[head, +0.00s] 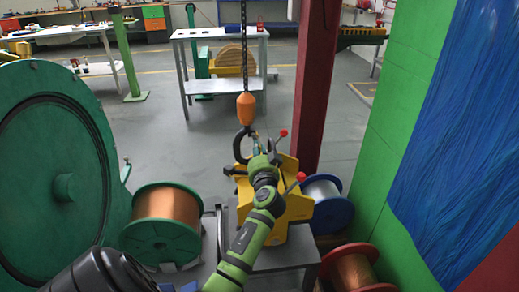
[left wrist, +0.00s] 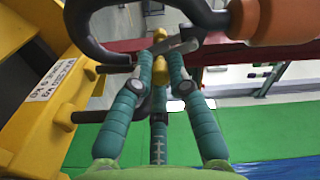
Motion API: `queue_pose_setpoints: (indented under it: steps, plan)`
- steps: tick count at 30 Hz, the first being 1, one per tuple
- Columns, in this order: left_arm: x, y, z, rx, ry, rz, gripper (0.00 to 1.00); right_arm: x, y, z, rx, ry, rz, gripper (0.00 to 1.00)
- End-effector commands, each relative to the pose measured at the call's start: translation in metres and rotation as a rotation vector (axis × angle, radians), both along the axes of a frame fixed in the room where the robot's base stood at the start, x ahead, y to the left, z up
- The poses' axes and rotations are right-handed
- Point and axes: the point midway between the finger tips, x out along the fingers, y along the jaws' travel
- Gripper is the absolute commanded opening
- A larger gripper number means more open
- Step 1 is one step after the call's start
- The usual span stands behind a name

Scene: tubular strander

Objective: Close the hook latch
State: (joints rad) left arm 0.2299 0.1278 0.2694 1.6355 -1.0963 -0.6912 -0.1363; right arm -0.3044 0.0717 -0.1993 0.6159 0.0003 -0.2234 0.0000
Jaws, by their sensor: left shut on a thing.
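The dark lifting hook (head: 238,146) hangs under an orange block (head: 246,108) on a chain, above a yellow machine part. In the left wrist view the hook (left wrist: 76,22) curves across the top left, with the orange block (left wrist: 272,20) at the top right. The grey hook latch (left wrist: 178,50) is a short bar at the hook's mouth. My left gripper (head: 258,156) is at the hook; its teal fingers (left wrist: 160,58) close together on the latch. The fingertips partly hide the latch, and I cannot tell whether it touches the hook tip. My right gripper is not in view.
The yellow machine part (head: 292,206) with red-knobbed levers (head: 300,177) stands just below the hook. A red post (head: 313,90) and green wall (head: 395,130) stand right.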

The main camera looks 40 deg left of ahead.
Motion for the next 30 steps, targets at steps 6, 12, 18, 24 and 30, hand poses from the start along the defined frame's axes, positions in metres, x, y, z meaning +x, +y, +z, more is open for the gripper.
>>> queue_pose_setpoints:
  steps: [6,12,18,24,30]
  plan:
    - [-0.001,0.001,-0.002,0.001,0.007,0.004,0.00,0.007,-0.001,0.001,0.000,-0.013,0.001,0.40]
    - [-0.001,0.001,-0.002,0.001,0.006,0.004,0.33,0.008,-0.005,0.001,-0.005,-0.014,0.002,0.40]
    - [-0.001,0.001,-0.001,0.001,0.004,0.002,0.41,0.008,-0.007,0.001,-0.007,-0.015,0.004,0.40]
    - [-0.002,-0.002,-0.001,0.001,0.003,0.001,0.41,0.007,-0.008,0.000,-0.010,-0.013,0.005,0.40]
    - [-0.019,-0.023,-0.002,-0.002,0.003,-0.001,0.41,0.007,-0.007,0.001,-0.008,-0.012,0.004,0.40]
